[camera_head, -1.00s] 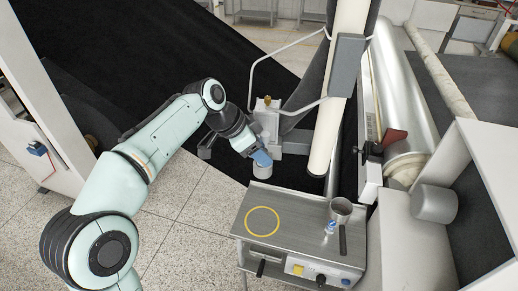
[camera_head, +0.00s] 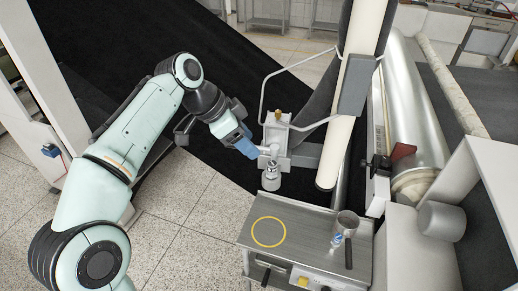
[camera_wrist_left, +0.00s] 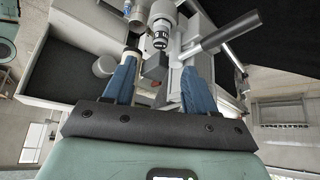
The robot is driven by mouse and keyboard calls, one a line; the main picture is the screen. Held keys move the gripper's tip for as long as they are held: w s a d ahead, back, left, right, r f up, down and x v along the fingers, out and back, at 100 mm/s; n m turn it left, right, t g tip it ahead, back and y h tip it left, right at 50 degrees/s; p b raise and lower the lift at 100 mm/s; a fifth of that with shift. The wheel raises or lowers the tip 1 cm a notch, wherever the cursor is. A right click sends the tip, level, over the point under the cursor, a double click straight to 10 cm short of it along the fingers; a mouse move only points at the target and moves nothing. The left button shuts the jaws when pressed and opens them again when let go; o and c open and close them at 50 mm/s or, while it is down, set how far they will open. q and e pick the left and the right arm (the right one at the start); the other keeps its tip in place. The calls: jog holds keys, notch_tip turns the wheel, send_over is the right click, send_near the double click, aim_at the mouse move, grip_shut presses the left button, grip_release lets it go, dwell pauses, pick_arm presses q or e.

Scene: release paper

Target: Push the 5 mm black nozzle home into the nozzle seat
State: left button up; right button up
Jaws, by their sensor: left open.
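My left gripper (camera_head: 248,150) is open, its blue fingers just left of the grey dispensing head (camera_head: 276,150) on the machine. A silver cylinder (camera_head: 271,178) hangs below that head, apart from the fingers. In the left wrist view my left gripper (camera_wrist_left: 160,66) has its two fingers spread, with a dark grey block showing beyond the gap. Past the fingertips is a round metal fitting with dark rings (camera_wrist_left: 160,39), which seems to be the nozzle area. I cannot tell the 5 mm black nozzle from its seat, or how deep it sits. My right gripper is not in view.
A steel bench (camera_head: 305,222) below carries a yellow ring mark (camera_head: 269,232) and a metal cup (camera_head: 347,222) at its right. A bent white rail (camera_head: 264,90) and a pale roller (camera_head: 349,110) stand close to the head. Open floor lies to the left.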

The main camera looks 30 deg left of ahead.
pick_arm(q)
jog(key=v, duration=0.3)
jog(key=shift+s+r, duration=0.1)
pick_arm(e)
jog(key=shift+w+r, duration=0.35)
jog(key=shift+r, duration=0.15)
